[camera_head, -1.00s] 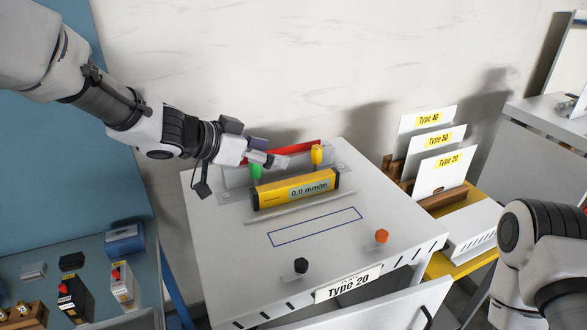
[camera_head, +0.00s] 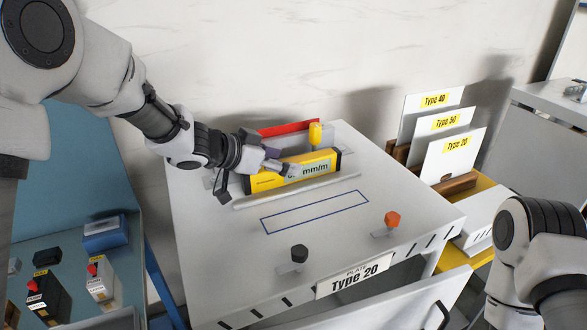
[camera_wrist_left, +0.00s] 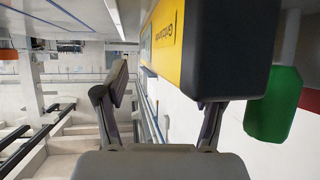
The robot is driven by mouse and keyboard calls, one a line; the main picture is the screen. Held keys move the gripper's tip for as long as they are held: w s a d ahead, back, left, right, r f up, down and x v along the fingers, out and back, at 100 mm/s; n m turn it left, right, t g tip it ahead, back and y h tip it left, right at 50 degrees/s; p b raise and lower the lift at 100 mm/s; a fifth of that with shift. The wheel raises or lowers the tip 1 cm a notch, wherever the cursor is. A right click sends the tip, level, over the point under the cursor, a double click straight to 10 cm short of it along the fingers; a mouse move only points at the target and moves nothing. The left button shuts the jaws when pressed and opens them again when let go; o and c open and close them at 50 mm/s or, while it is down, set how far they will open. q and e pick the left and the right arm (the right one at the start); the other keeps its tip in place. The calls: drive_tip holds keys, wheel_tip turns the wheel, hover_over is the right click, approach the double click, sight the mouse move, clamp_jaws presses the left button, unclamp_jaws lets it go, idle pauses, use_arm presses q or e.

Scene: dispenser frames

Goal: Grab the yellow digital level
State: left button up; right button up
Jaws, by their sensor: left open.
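The yellow digital level (camera_head: 264,183) with black ends lies on the grey dispenser top, just behind a low rail. Its display reads mm/m, partly covered by my left gripper (camera_head: 288,168). My left gripper is open at the level, with its fingers over the front and top of it. In the left wrist view the level (camera_wrist_left: 225,50) shows its black end and yellow side close to the right-hand finger of the left gripper (camera_wrist_left: 165,95). The space between the fingers is empty there. My right gripper is out of view; only part of that arm shows.
A yellow knob (camera_head: 315,134) and a red strip (camera_head: 288,129) stand behind the level. A green knob (camera_wrist_left: 275,105) is beside its end. A black knob (camera_head: 299,253) and orange knob (camera_head: 392,219) are at the front. Type plates (camera_head: 455,155) stand right.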

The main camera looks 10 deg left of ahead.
use_arm(q)
drive_tip(key=shift+w+d+f, duration=0.25)
drive_tip(key=shift+w+d, duration=0.2)
drive_tip(key=shift+w+d+f, duration=0.15)
drive_tip(key=shift+w+f, duration=0.2)
drive_tip(key=shift+w, duration=0.05)
drive_tip(key=shift+s+r, duration=0.1)
drive_tip(key=shift+s, duration=0.05)
clamp_jaws()
